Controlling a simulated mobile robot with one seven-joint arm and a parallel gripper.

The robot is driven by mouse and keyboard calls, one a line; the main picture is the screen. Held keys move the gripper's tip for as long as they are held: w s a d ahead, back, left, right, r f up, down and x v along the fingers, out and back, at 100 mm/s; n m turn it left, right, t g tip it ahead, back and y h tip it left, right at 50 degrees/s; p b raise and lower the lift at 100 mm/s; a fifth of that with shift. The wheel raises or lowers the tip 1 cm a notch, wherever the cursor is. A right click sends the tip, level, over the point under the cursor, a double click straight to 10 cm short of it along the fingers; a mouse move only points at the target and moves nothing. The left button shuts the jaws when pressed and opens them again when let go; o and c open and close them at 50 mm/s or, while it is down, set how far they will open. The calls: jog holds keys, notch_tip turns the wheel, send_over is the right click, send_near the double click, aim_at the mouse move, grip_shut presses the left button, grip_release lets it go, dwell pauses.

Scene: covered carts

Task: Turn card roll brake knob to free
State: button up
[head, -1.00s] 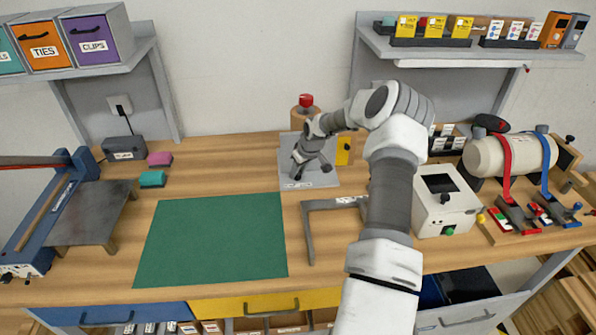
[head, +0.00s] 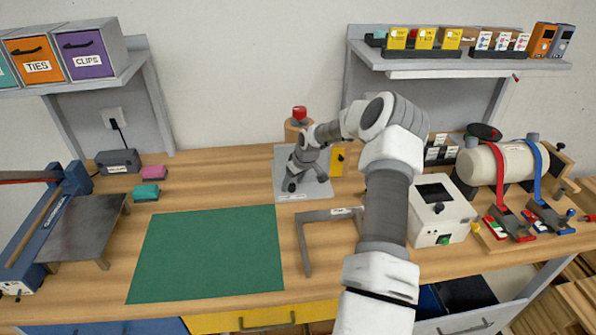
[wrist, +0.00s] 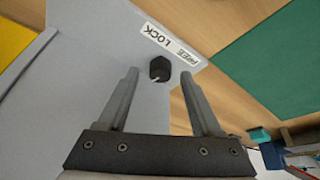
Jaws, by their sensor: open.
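The brake knob (wrist: 159,69) is small, round and dark, on a grey plate (wrist: 95,62). A white label (wrist: 170,45) beside it reads LOCK and FREE. A pale mark shows on the knob's lower side in the wrist view; its exact direction is hard to read. My gripper (wrist: 158,76) is open, one finger on each side of the knob, with gaps visible between fingers and knob. In the head view my gripper (head: 291,184) is low over the front of the grey plate (head: 318,188) and I cannot make out the knob there. A brown roll with a red top (head: 299,127) stands behind.
A yellow block (head: 337,160) stands at the plate's right edge. A grey bracket frame (head: 304,245) lies in front, beside a green mat (head: 210,255). A white box with a dark screen (head: 440,215) is to the right of my arm. Bare wood lies left of the plate.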

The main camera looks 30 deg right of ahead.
jog(key=b+v, duration=0.1)
jog(key=v, duration=1.6)
jog(key=shift+f, duration=0.15)
